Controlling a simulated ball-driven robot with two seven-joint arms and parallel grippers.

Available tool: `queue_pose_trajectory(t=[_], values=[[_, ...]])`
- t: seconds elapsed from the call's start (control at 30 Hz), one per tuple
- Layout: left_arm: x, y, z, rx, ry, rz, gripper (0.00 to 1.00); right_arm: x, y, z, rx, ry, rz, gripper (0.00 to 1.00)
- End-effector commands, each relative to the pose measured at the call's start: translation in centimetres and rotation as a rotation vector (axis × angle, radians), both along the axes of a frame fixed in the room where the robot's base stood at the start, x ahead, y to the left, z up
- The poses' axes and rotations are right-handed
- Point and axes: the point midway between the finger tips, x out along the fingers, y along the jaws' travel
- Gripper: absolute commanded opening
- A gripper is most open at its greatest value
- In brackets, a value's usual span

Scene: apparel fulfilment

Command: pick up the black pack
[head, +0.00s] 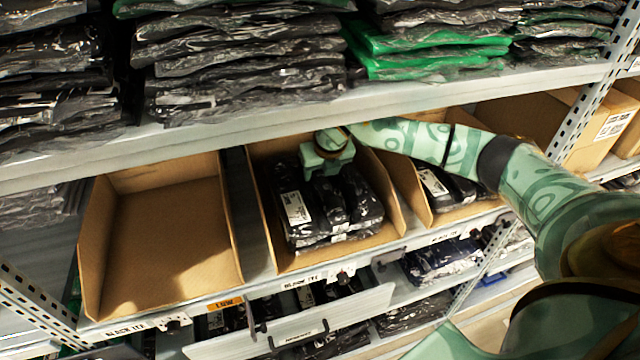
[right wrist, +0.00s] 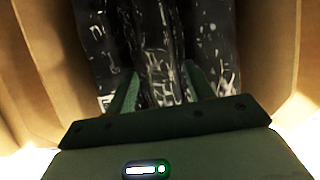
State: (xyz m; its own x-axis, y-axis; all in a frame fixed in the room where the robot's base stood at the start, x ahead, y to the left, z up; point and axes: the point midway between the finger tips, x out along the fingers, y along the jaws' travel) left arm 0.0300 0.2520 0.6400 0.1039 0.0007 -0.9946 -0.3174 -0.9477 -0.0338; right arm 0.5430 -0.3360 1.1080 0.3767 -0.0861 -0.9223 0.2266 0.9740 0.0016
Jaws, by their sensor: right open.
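Black packs (head: 312,215) in clear plastic with white labels lie stacked in the middle cardboard bin (head: 268,240). My right gripper (head: 328,172) reaches into this bin from the right, over the packs. In the right wrist view its two green fingers (right wrist: 160,92) stand apart, with shiny black plastic of a pack (right wrist: 158,40) between and beyond them. I cannot tell whether the fingers touch the pack. My left gripper is not in these views.
The bin to the left (head: 165,240) is empty. Another bin of black packs (head: 450,185) stands to the right. The upper shelf edge (head: 300,108), loaded with black and green packs, runs close above my arm. A lower shelf holds more packs behind a grey panel (head: 300,325).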

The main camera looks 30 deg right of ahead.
Motion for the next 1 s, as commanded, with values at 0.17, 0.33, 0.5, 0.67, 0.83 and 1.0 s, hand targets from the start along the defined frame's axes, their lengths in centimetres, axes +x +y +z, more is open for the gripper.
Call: queue_pose_trajectory(t=[0.17, 0.33, 0.5, 0.67, 0.83, 1.0], values=[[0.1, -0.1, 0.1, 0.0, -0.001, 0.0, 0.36, 0.6, -0.1, -2.5, 0.0, 0.005, 0.001, 0.53], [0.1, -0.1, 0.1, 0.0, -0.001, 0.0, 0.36, 0.7, -0.2, -2.8, 0.0, 0.005, 0.001, 0.53], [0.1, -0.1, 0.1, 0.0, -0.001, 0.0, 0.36, 0.7, -0.2, -2.8, 0.0, 0.004, 0.001, 0.28], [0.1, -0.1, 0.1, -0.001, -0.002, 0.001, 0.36, 0.7, -0.2, -2.7, -0.001, 0.003, 0.001, 0.14], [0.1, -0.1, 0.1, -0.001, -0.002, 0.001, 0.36, 0.7, -0.2, -2.7, -0.001, 0.003, 0.001, 0.14], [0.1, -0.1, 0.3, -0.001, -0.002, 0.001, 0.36, 0.8, -0.5, -2.4, -0.001, 0.003, -0.001, 0.14]])
